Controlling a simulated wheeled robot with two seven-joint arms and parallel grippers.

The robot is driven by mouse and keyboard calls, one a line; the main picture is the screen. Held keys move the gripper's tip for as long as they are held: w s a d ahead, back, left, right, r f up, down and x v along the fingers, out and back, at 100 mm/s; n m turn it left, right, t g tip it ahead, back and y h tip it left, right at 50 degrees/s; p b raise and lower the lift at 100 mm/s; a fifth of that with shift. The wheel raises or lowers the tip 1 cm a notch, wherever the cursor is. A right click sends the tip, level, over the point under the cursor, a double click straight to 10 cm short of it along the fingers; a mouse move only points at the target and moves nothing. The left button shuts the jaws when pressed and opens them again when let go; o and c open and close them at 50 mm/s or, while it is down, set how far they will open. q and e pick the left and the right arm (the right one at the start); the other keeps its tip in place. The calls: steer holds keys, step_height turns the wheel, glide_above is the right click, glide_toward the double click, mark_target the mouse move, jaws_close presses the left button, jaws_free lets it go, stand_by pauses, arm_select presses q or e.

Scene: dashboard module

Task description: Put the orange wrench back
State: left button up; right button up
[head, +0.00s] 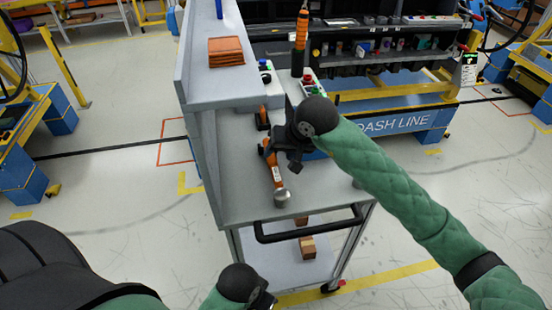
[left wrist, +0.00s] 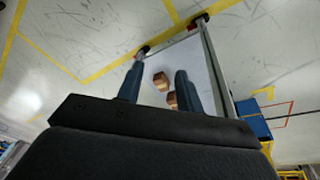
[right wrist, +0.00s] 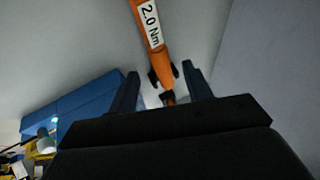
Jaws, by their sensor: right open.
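An orange wrench (head: 274,171) lies lengthwise on the grey cart's worktop, its near end by a silver round piece (head: 282,197). My right gripper (head: 291,158) is over the worktop, close beside and above the wrench, and hides part of that area. In the right wrist view an orange tool (right wrist: 150,28) labelled "2.0 Nm" runs down toward the space between my open fingers (right wrist: 161,80), with a dark clip-like part near its lower end. I see no grip on it. My left gripper (left wrist: 157,82) is open and empty, low in front of the cart; its fingers hardly show in the head view.
A second orange piece (head: 262,119) sits farther back on the worktop. An orange-and-black tool (head: 301,30) stands upright near a button box (head: 310,82). Brown stacked pieces (head: 226,51) lie on the upper shelf. A black handle (head: 308,227) crosses the cart's front; wooden blocks (head: 307,246) lie below.

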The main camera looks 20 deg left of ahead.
arm_select(q)
steer(key=shift+t+h, duration=0.3)
steer(key=shift+t, duration=0.1)
steer(key=shift+w+d+f+b, duration=0.25)
steer(key=shift+d+f+b, duration=0.15)
steer(key=shift+d+f, duration=0.35)
steer(key=shift+w+d+f+b, duration=0.25)
steer(key=shift+d+f+b, duration=0.1)
steer(key=shift+d+f, duration=0.35)
arm_select(e)
steer(key=v, duration=0.7)
steer(key=shift+d+r, duration=0.15)
steer(key=shift+r, duration=0.1)
